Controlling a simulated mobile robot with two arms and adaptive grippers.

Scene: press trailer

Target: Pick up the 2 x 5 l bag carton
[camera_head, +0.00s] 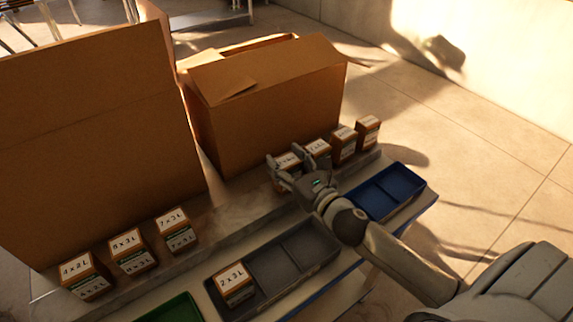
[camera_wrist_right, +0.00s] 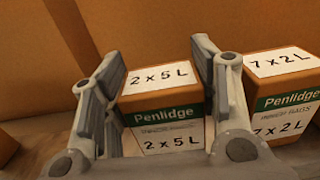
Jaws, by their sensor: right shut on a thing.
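The 2 x 5 L bag carton (camera_wrist_right: 163,110) is a small brown box with a white label and a green Penlidge band. It stands upright between the fingers of my right gripper (camera_wrist_right: 160,62) in the right wrist view, and the gripper is shut on it. In the head view my right gripper (camera_head: 288,156) reaches over the back shelf, and its fingers partly hide the carton. The carton appears to be still in its row on the shelf. My left gripper is not in view.
A 7 x 2 L carton (camera_wrist_right: 285,95) stands close on the right. More cartons (camera_head: 343,144) continue that row. Large cardboard boxes (camera_head: 270,100) rise behind. In front are a grey tray (camera_head: 310,245) holding a 2 x 3 L carton (camera_head: 234,284), an empty blue tray (camera_head: 385,190) and a green tray (camera_head: 175,310).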

